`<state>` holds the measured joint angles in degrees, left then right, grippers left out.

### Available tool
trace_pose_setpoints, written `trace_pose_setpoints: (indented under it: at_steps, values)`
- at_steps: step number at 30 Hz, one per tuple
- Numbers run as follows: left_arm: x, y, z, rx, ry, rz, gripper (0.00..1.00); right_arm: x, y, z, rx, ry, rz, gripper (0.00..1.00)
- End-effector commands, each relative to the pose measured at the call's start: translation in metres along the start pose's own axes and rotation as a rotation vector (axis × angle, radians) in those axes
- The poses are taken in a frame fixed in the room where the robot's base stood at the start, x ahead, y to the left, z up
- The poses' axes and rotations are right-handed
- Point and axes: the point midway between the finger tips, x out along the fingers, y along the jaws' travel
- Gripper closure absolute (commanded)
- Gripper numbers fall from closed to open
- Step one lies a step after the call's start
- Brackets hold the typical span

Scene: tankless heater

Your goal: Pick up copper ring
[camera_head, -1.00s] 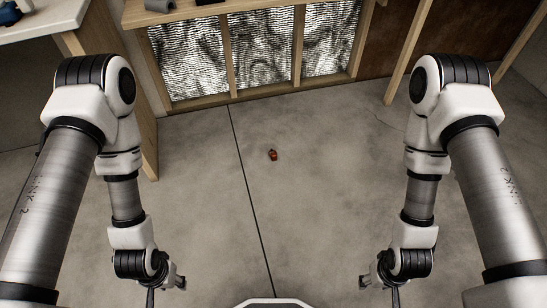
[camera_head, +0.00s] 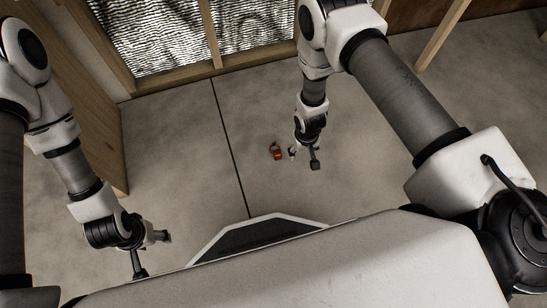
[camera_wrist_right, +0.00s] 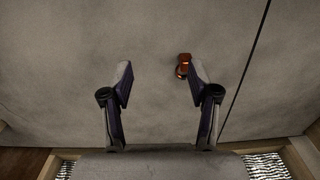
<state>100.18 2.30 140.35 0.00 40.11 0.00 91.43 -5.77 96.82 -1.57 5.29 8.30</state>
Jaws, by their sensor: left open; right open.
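The copper ring (camera_head: 275,151) is a small reddish-orange piece on the grey concrete floor, just right of the dark floor seam in the head view. My right gripper (camera_head: 294,153) is close beside it, on its right. In the right wrist view my right gripper (camera_wrist_right: 160,74) is open, with bare floor between its fingers. The copper ring (camera_wrist_right: 183,66) shows there at the tip of the right-hand finger, which partly hides it. I cannot tell whether they touch. My left gripper (camera_head: 166,237) is open and empty at the lower left, far from the ring.
A wooden stud wall with silvery foil panels (camera_head: 157,40) stands beyond the ring. A wooden cabinet side (camera_head: 98,100) is at the left. The floor around the ring is clear. My own body fills the bottom of the head view.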

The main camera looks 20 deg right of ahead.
Motion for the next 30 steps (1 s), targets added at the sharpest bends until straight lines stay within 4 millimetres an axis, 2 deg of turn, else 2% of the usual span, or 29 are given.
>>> trace_pose_setpoints:
  at_steps: [1, 3, 7, 9, 16, 22, 29, 30]
  values:
    - [0.050, 0.000, 0.000, 0.000, -0.001, 0.000, 0.41, 0.058, -0.014, -0.028, -0.009, 0.008, -0.001, 0.40]
    - [0.071, -0.001, 0.000, 0.000, -0.001, 0.000, 0.41, 0.084, -0.031, -0.059, -0.011, 0.007, -0.001, 0.40]
    - [0.087, -0.001, 0.000, 0.000, 0.000, 0.000, 0.41, 0.101, -0.050, -0.090, -0.012, 0.004, -0.001, 0.40]
    - [0.092, -0.001, 0.000, 0.000, 0.000, 0.000, 0.41, 0.107, -0.054, -0.096, -0.011, 0.002, -0.001, 0.40]
    - [0.107, -0.001, -0.001, -0.001, 0.002, 0.000, 0.41, 0.134, -0.055, -0.095, -0.011, 0.000, 0.000, 0.40]
    - [0.134, -0.002, -0.002, -0.006, 0.005, -0.001, 0.41, 0.171, -0.058, -0.093, -0.011, 0.002, 0.000, 0.40]
    - [0.133, -0.002, -0.003, -0.007, 0.007, -0.001, 0.41, 0.172, -0.058, -0.094, -0.011, 0.003, 0.000, 0.40]
    - [0.132, -0.002, -0.003, -0.007, 0.007, -0.001, 0.41, 0.172, -0.058, -0.094, -0.011, 0.003, 0.000, 0.43]
